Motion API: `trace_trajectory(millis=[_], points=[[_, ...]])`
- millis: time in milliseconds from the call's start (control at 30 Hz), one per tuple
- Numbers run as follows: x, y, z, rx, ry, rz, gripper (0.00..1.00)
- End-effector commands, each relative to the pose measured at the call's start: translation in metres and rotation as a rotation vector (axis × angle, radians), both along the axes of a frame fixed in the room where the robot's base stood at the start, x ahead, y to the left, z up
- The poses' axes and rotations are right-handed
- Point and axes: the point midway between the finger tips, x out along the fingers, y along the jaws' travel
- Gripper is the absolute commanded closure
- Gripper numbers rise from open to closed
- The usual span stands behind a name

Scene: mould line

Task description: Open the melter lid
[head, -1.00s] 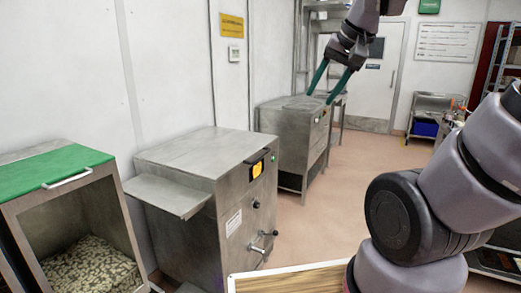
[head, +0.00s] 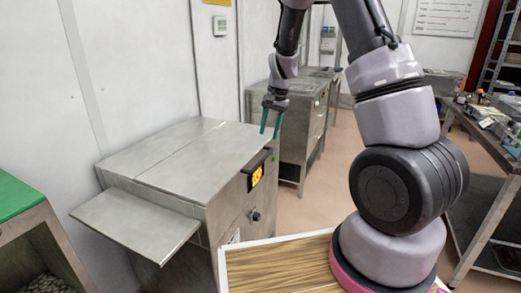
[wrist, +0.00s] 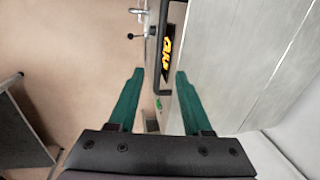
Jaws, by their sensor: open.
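The melter is a brushed-steel cabinet (head: 225,205) with a flat steel lid (head: 190,150) that lies down on its top. A black bar handle (head: 262,158) runs along the lid's front edge, above an orange-lit display (head: 257,176). My gripper (head: 270,134) has two green fingers, open and empty, pointing down near the handle's far end. In the wrist view, the handle (wrist: 162,50) lies ahead of and between the open fingertips (wrist: 158,72), with its near end close to their level. I cannot tell the exact height gap. The display (wrist: 167,58) shows beside the handle.
A steel side shelf (head: 135,222) sticks out from the melter's left. A green-topped bin (head: 15,196) stands at the left. Another steel cabinet (head: 295,105) stands behind the melter. A cluttered bench (head: 490,135) is at the right. Open floor (head: 335,180) lies between.

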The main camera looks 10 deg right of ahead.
Motion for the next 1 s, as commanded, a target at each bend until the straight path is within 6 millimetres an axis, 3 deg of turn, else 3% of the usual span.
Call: trace_trajectory(millis=[167,600,800,1000], points=[[0.002,0.002,-0.017,-0.003,0.006,0.0,0.51],[0.01,0.013,-0.093,-0.002,0.007,-0.001,0.51],[0.012,0.016,-0.107,-0.002,0.004,-0.001,0.51],[0.012,0.017,-0.109,-0.002,0.003,-0.001,0.51]])
